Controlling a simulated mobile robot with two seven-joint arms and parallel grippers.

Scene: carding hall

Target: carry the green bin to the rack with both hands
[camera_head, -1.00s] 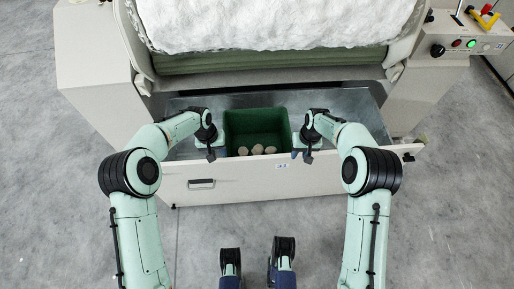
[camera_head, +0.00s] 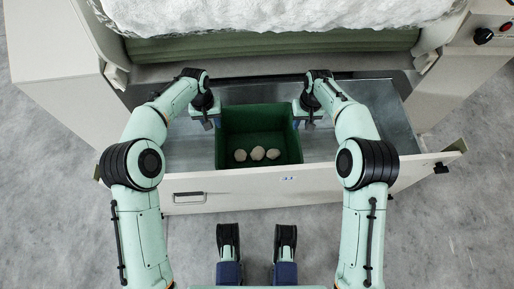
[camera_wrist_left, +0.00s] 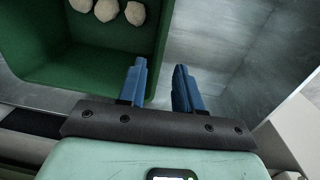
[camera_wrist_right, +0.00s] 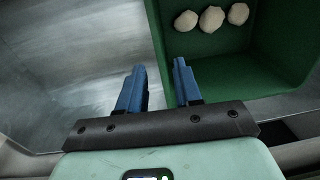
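The green bin (camera_head: 260,122) sits upright in the open metal drawer, with three pale round clumps (camera_head: 257,153) inside near its front wall. My left gripper (camera_head: 209,122) is at the bin's left side wall. In the left wrist view its blue fingers (camera_wrist_left: 160,88) are apart, one on each side of the wall's rim. My right gripper (camera_head: 305,122) is at the right side wall. In the right wrist view its fingers (camera_wrist_right: 157,88) are also apart on either side of the rim (camera_wrist_right: 157,45). Contact with the wall is unclear. No rack is in view.
The drawer's white front panel (camera_head: 240,188) stands on the near side. The metal drawer floor (camera_head: 345,150) is bare beside the bin. The machine with a green roller (camera_head: 270,45) and white fibre (camera_head: 270,14) rises behind. Grey floor (camera_head: 55,220) is open around.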

